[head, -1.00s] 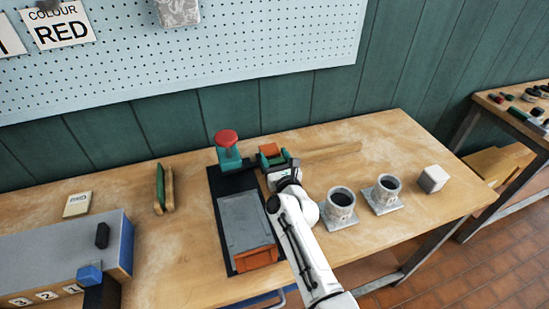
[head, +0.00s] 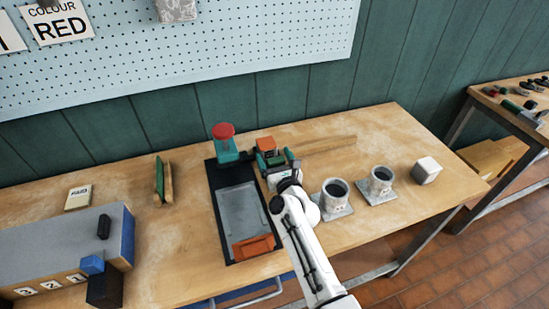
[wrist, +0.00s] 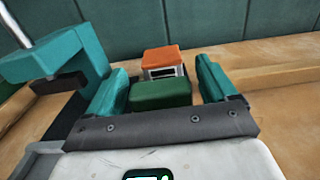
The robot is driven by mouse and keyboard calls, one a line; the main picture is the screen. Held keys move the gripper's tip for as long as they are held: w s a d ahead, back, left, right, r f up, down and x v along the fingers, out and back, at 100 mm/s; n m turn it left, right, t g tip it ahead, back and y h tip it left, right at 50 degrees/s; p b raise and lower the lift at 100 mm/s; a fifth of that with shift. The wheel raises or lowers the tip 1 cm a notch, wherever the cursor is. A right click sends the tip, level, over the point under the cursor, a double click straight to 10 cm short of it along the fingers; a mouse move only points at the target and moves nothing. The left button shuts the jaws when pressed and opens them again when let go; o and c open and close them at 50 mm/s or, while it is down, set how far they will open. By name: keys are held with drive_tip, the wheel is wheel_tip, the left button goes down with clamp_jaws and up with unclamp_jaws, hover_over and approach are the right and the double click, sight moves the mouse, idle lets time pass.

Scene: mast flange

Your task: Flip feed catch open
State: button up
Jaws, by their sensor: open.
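A small unit with an orange block (head: 266,143) and a green block (wrist: 161,94) stands at the back of the bench, right of a teal press with a red knob (head: 223,131). I take this unit to hold the feed catch, but cannot tell which part it is. My gripper (wrist: 163,75) is open, its two teal fingers either side of the green block, with visible gaps. The orange block (wrist: 163,60) lies just beyond, with a pale, dark-slotted face towards me. Whether the fingers touch anything below is hidden.
A grey panel with an orange front piece (head: 253,247) lies on a black base left of my arm. Two grey flanged cups (head: 336,196) and a pale cube (head: 427,171) stand to the right. A wooden strip (head: 325,144) lies behind. A grey-blue box (head: 60,250) is front left.

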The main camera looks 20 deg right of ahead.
drive_tip(key=s+p, duration=0.5)
drive_tip(key=s, duration=0.5)
drive_tip(key=shift+s, duration=0.4)
